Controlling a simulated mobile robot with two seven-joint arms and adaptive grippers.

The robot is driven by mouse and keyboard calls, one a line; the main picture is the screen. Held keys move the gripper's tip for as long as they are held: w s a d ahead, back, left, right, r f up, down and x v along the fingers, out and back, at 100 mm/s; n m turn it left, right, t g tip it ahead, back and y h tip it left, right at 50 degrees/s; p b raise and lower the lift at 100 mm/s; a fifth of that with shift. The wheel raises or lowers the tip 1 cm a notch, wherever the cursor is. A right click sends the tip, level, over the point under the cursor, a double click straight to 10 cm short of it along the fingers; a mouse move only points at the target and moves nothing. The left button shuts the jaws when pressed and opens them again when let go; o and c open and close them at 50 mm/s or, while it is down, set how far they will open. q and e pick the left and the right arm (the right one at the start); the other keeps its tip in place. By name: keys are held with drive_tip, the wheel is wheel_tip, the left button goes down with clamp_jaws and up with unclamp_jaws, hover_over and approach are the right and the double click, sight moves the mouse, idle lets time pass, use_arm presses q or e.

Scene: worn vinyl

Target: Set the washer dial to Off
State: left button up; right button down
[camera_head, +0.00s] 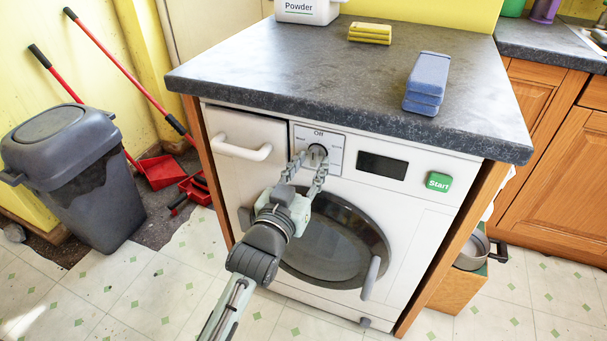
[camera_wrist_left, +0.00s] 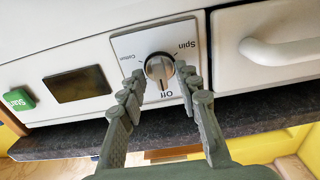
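The washer dial (camera_head: 318,152) is a round knob on a white square panel at the top of the washer front. The panel carries an Off label at the top, with other labels at the sides. In the left wrist view the picture is upside down, and the dial (camera_wrist_left: 158,67) shows with Off below it. Its ridge appears to line up roughly with Off; the exact angle is hard to tell. My left gripper (camera_head: 309,162) is open, its fingers on either side of the dial. In the wrist view its fingertips (camera_wrist_left: 162,75) seem slightly apart from the knob. My right gripper is not visible.
The washer has a drawer handle (camera_head: 241,151), a dark display (camera_head: 381,166), a green Start button (camera_head: 438,181) and a round door (camera_head: 335,245). The grey countertop (camera_head: 300,70) overhangs the dial and holds blue (camera_head: 427,82) and yellow (camera_head: 370,33) stacks. A grey bin (camera_head: 75,175) stands left.

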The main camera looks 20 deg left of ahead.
use_arm(q)
drive_tip(key=s, duration=1.1)
drive_tip(key=shift+s+a, duration=0.2)
drive_tip(key=shift+s, duration=0.15)
